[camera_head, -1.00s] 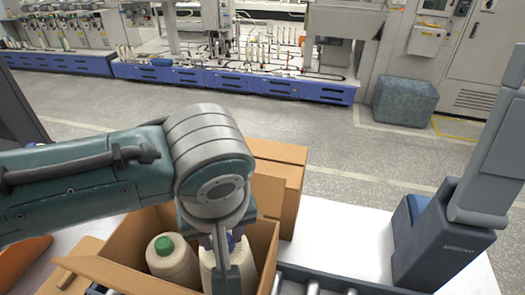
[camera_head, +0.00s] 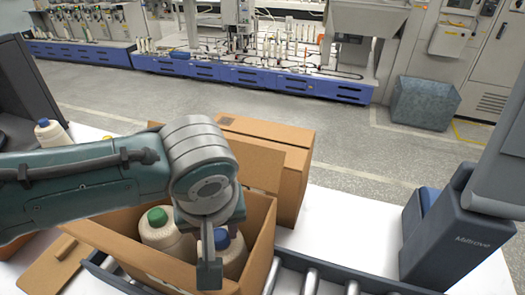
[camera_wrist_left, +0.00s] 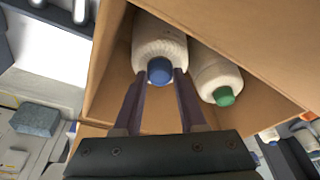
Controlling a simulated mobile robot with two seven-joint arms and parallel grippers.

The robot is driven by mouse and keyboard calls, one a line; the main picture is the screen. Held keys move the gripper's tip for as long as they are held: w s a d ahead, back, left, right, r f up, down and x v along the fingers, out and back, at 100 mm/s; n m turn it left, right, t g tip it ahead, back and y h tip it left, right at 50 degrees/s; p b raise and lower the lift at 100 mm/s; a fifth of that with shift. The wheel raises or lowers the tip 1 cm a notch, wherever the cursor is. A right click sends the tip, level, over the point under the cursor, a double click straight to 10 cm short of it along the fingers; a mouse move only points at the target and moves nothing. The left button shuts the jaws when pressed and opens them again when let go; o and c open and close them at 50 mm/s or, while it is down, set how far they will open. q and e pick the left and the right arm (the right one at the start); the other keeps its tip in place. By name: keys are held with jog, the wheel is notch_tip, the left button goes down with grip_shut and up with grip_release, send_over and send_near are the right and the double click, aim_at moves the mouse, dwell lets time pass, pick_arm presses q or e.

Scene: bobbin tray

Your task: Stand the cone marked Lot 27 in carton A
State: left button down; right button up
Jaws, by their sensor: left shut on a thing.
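My left gripper (camera_head: 212,243) reaches down into an open cardboard carton (camera_head: 262,245). It is shut on the tip of a cream yarn cone (camera_head: 234,260) with a blue top, which stands upright or nearly so inside. In the left wrist view the two fingers (camera_wrist_left: 160,82) flank the blue tip of this cone (camera_wrist_left: 160,45). A second cone with a green top (camera_head: 160,236) stands beside it in the carton, on the left. I can read no lot mark on either cone and no letter on the carton. The cones' bases are hidden. My right gripper is out of view.
A closed carton (camera_head: 292,170) stands right behind the open one. A roller conveyor (camera_head: 310,280) runs along the front. A dark grey machine (camera_head: 440,245) stands at right. Another blue-topped cone (camera_head: 50,133) is at far left. White table (camera_head: 340,222) is clear between carton and machine.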

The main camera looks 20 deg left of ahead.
pick_arm(q)
jog(key=shift+c, duration=2)
grip_release()
jog(key=p+v, duration=0.1)
jog(key=v, duration=0.9)
jog(key=shift+w, duration=0.1)
